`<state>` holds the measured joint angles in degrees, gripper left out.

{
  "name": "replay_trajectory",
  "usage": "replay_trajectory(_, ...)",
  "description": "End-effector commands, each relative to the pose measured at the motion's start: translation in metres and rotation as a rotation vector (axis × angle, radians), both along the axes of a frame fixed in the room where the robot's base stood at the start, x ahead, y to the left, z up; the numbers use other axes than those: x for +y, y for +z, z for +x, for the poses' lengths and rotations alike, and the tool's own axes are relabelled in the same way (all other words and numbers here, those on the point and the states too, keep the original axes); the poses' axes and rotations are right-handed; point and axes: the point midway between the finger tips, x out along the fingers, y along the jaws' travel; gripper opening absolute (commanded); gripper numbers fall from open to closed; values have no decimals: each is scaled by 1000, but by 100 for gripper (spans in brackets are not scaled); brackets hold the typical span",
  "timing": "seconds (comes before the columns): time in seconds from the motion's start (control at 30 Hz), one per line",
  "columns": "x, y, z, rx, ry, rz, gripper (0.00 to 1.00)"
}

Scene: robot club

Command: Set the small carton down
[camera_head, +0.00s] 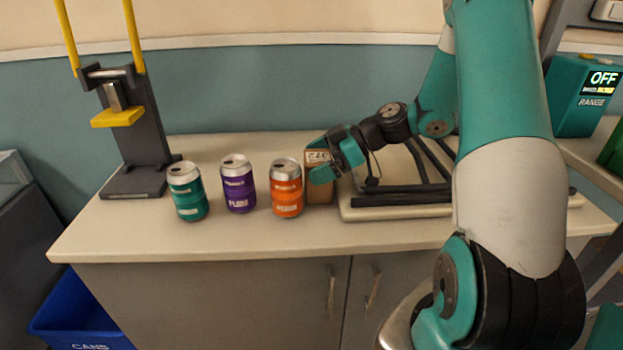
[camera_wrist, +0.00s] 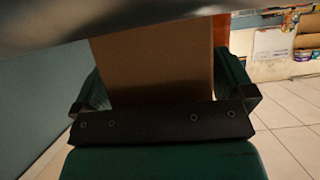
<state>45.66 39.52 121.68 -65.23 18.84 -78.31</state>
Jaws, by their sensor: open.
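The small carton (camera_head: 319,190) is a brown box on the counter, just right of the orange can. In the head view my gripper (camera_head: 323,168) is at its upper part and hides some of it. In the wrist view the carton (camera_wrist: 155,65) stands between the two green fingers of my gripper (camera_wrist: 165,90), one on each side. The jaws are open around it. The carton looks upright and its base appears to rest on the counter top.
A teal can (camera_head: 188,192), a purple can (camera_head: 238,184) and an orange can (camera_head: 286,188) stand in a row left of the carton. A pale tray (camera_head: 400,213) with dark bars lies close on its right. A dark stand (camera_head: 145,140) is at the left. The counter (camera_head: 240,236) is clear in front.

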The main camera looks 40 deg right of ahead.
Motion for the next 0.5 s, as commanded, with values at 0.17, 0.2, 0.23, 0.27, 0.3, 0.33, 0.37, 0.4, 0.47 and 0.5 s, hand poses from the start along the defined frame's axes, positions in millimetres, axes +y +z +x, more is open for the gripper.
replay_trajectory(0.17, 1, -1, 1, 0, -1, 0, 100)
replay_trajectory(0.2, 1, -1, 1, 0, -1, 0, 100)
replay_trajectory(0.23, 0, 0, 1, 0, -1, 0, 95)
replay_trajectory(0.27, 1, 0, 1, 0, -1, 0, 88)
replay_trajectory(0.3, 1, 0, 1, 0, -1, 0, 79)
replay_trajectory(0.33, 0, 0, 1, 0, -1, 0, 72)
replay_trajectory(0.37, 1, 0, 1, 0, -1, 0, 66)
replay_trajectory(0.4, 0, 0, 1, 0, -1, 0, 56)
replay_trajectory(0.47, 1, 0, 1, -2, 0, 0, 50)
replay_trajectory(0.5, 1, 0, 1, -2, 0, 0, 46)
